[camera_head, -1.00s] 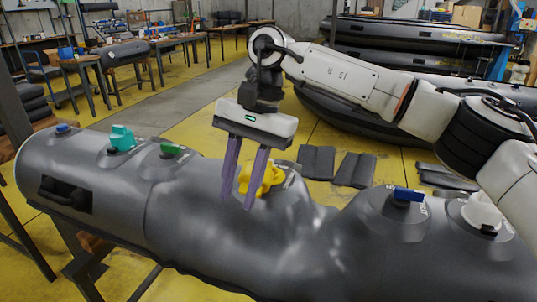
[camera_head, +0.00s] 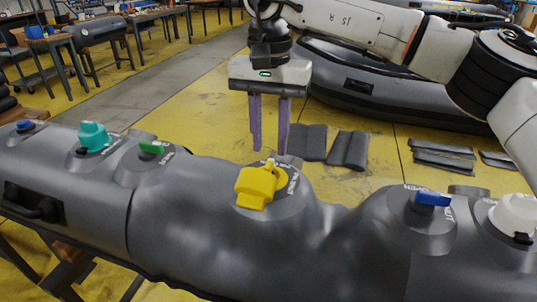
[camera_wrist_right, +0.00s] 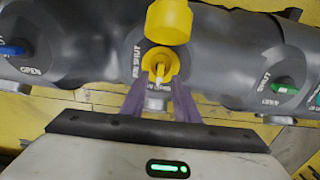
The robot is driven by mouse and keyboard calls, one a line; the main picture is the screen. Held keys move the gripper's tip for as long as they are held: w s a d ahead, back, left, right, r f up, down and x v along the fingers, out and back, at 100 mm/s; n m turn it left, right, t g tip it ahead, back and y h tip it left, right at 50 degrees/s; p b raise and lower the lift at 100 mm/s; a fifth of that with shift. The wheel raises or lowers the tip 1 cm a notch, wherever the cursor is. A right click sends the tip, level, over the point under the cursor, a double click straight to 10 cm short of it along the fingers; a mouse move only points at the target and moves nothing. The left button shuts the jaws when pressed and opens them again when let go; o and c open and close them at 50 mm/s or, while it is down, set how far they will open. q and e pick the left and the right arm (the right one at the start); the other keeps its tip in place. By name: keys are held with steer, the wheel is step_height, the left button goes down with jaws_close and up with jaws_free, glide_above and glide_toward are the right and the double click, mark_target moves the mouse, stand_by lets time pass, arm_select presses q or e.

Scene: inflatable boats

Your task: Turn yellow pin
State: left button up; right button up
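The yellow pin (camera_wrist_right: 160,72) sits inside the round yellow valve seat (camera_wrist_right: 172,62) on the grey inflatable tube, between SHUT and OPEN lettering. A yellow cap (camera_head: 255,188) lies open beside the seat, on the near side in the head view; it also shows at the top of the wrist view (camera_wrist_right: 168,22). My right gripper (camera_head: 269,150) is open and empty, its two purple fingers pointing down just behind the valve in the head view. In the wrist view the fingers (camera_wrist_right: 158,88) stand apart on either side of the seat's lower edge. My left gripper is out of view.
Along the grey tube (camera_head: 200,215) stand a teal valve (camera_head: 93,136), a green one (camera_head: 152,147), a blue one (camera_head: 432,198) and a white one (camera_head: 515,213). Grey pads (camera_head: 348,150) lie on the yellow floor behind it. Another boat (camera_head: 390,90) is farther back.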

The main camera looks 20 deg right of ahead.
mark_target(269, 163)
step_height(269, 163, down, 4)
steer(key=shift+f, duration=0.2)
jaws_close()
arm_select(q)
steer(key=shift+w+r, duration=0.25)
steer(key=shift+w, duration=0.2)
